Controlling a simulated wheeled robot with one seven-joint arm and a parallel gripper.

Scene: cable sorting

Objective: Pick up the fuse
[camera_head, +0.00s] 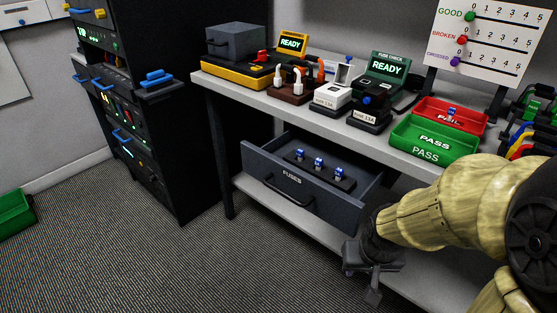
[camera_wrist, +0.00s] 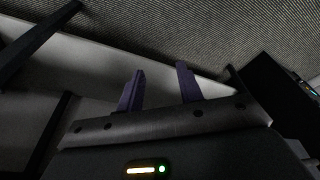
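Several small blue-and-white fuses stand in a row on a black holder inside the open drawer labelled FUSES (camera_head: 262,168). I make out a left fuse (camera_head: 300,155), a middle fuse (camera_head: 318,163) and a right fuse (camera_head: 340,172). Another small blue piece, perhaps a fuse, lies in the red FAIL tray (camera_head: 480,119). My gripper (camera_head: 370,283) is in front of and below the drawer's right side, apart from the fuses. In the wrist view my gripper (camera_wrist: 160,85) has its two fingers spread with nothing between them. No fuse shows in the wrist view.
The workbench (camera_head: 222,88) carries a fuse checker (camera_head: 388,68) reading READY, a yellow-based tester (camera_head: 235,73) and a green PASS tray (camera_head: 435,141). A dark rack (camera_head: 135,130) stands left of the bench. The lower shelf (camera_head: 270,205) runs under the drawer.

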